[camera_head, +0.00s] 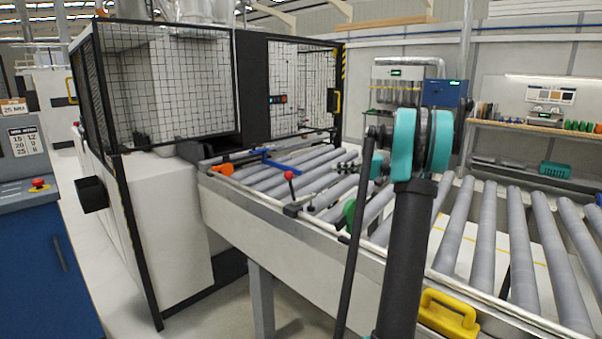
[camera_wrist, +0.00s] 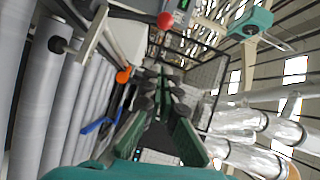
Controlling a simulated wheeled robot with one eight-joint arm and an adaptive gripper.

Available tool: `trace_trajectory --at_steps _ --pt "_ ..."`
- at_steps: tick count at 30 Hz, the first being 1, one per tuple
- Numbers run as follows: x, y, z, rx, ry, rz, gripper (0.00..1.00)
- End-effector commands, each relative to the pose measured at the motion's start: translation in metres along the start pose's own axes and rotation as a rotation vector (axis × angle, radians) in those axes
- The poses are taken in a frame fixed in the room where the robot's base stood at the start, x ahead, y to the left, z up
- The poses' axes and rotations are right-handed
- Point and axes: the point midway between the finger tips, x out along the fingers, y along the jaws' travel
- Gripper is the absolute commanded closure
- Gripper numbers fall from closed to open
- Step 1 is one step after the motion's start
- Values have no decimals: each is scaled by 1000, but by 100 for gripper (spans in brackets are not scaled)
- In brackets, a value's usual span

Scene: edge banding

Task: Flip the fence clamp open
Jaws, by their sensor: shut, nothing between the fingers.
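The fence clamp is a dark lever with a red ball knob (camera_head: 289,175), standing near upright at the near edge of the roller conveyor. The red knob also shows at the top of the wrist view (camera_wrist: 165,20), with its dark lever reaching left from it. In the head view my arm stands right of the clamp and hides part of the rollers; my fingertips are hard to make out there.
An orange knob (camera_head: 222,169) and a blue bar (camera_head: 268,155) sit further along the conveyor, left of the clamp. A metal side rail (camera_head: 330,236) runs along the near edge. A yellow handle (camera_head: 448,314) stands at lower right. The caged machine (camera_head: 165,85) stands behind left.

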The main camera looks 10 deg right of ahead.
Motion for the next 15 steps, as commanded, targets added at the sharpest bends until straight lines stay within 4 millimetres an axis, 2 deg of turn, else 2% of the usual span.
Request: trace_trajectory --at_steps 5,8,15 --pt "3 0 0 0 -1 0 100" --pt "11 0 0 0 -3 0 100" --pt "53 0 1 -1 -3 -1 100"
